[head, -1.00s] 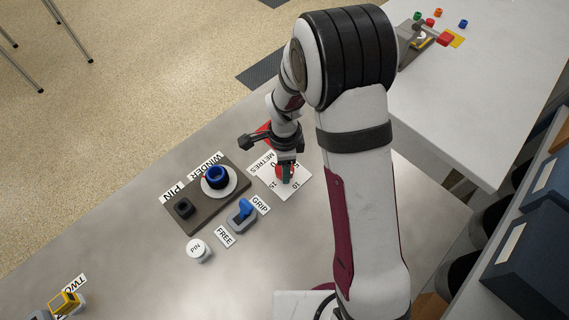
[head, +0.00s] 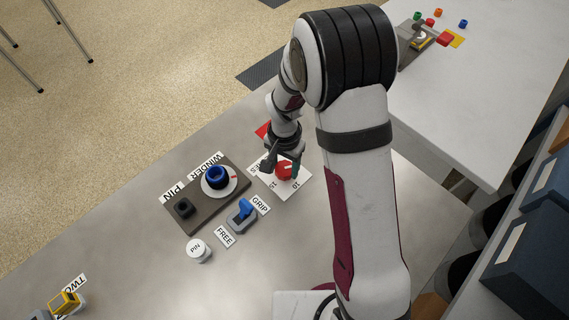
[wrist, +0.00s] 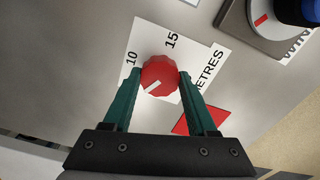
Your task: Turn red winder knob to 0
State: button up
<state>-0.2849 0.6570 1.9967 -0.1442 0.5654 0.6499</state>
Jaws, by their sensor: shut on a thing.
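The red winder knob (head: 284,171) sits on a white dial card (head: 302,183) marked METRES. It also shows in the wrist view (wrist: 160,73), where its white pointer line aims to the lower left, away from the printed 15 and below the 10. The 0 mark cannot be made out; part of the card is hidden by the knob and fingers. My gripper (wrist: 159,82) points down over the knob, its two green fingers on opposite sides, shut on it. In the head view my gripper (head: 281,166) partly covers the card.
A brown board holds a blue WINDER knob (head: 217,177) on a white dial and a black PIN piece (head: 183,208). The blue GRIP/FREE lever (head: 244,209) and white PIN button (head: 199,250) stand nearby. A red patch (wrist: 202,121) lies beside the card.

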aim_at(285, 168)
jog(key=n, duration=1.1)
jog(key=shift+n, duration=0.4)
jog(key=n, duration=1.1)
jog(key=shift+n, duration=0.4)
jog(key=o, duration=1.4)
jog(key=shift+c, duration=0.2)
notch_tip(285, 168, up, 16)
